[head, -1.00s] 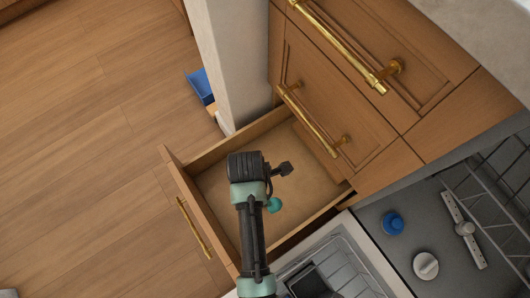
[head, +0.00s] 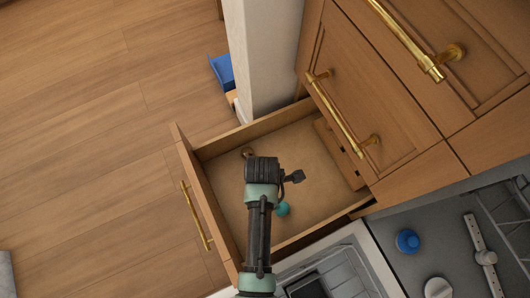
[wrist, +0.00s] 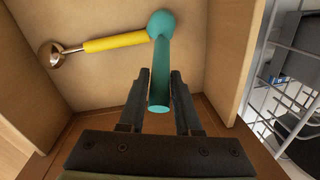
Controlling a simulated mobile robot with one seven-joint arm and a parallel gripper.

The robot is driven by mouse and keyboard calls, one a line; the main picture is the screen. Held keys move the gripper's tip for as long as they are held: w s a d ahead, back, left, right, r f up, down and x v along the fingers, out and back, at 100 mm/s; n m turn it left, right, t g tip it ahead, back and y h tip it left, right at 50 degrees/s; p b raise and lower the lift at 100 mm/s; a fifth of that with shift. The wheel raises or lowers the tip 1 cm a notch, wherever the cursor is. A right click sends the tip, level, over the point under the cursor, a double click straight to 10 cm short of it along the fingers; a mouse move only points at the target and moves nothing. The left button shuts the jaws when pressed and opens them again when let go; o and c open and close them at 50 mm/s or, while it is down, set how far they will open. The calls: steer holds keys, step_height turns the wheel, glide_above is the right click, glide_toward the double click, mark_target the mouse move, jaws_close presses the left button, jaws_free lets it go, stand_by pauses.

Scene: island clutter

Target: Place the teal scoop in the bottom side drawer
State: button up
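The teal scoop (wrist: 160,55) is between the fingertips of my gripper (wrist: 160,78), which look closed on its handle. Its handle points back toward the wrist and its round head points away, over the drawer floor. In the head view, the scoop's round head (head: 282,209) shows beside my gripper (head: 262,170), whose fingertips are hidden there. The bottom side drawer (head: 188,160) is pulled open, and my gripper is above or inside it. I cannot tell whether the scoop touches the floor of the drawer.
A yellow-handled utensil (wrist: 115,41) with a copper bowl lies in the drawer, its handle end close to the scoop's head in view. Closed drawers (head: 375,85) with brass handles rise above. An open dishwasher rack (head: 340,272) is beside the drawer.

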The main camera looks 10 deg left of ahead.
steer(key=o, duration=0.5)
steer(key=shift+c, duration=0.2)
step_height(320, 180, up, 12)
steer(key=w+p, duration=0.1)
steer(key=p, duration=0.6)
steer(key=shift+a+r, duration=0.15)
steer(key=shift+a, duration=0.1)
